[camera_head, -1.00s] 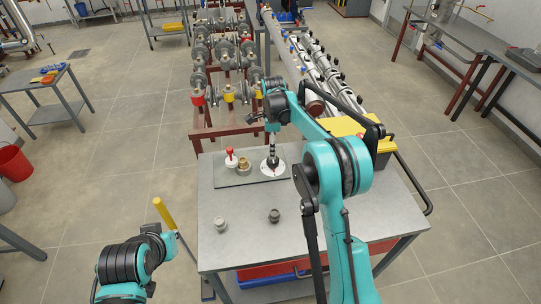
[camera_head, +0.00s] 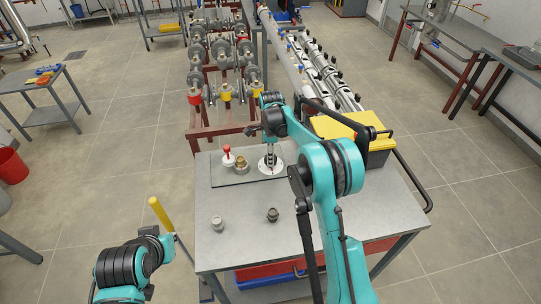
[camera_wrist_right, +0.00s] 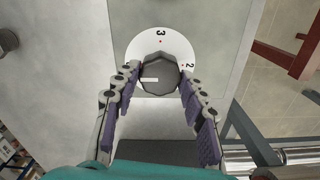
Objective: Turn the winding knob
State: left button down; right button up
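The winding knob is a dark grey, many-sided knob (camera_wrist_right: 160,78) with a pale mark on its face, in the middle of a white round dial (camera_wrist_right: 152,45) with numbers and red dots. In the head view the dial (camera_head: 271,168) lies on a grey plate on the table, and the knob is mostly hidden by my right gripper (camera_head: 271,157). In the right wrist view my right gripper (camera_wrist_right: 160,71) points at the knob, with one fingertip on each side of it. The fingers stand apart; contact with the knob is not clear.
On the plate (camera_head: 225,178), left of the dial, stand a red-topped white piece (camera_head: 228,158) and a brass fitting (camera_head: 242,166). Two small grey fittings (camera_head: 217,223) (camera_head: 272,214) lie nearer on the table. A black-and-yellow case (camera_head: 345,128) stands to the right.

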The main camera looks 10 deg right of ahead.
jog(key=shift+n, duration=0.3)
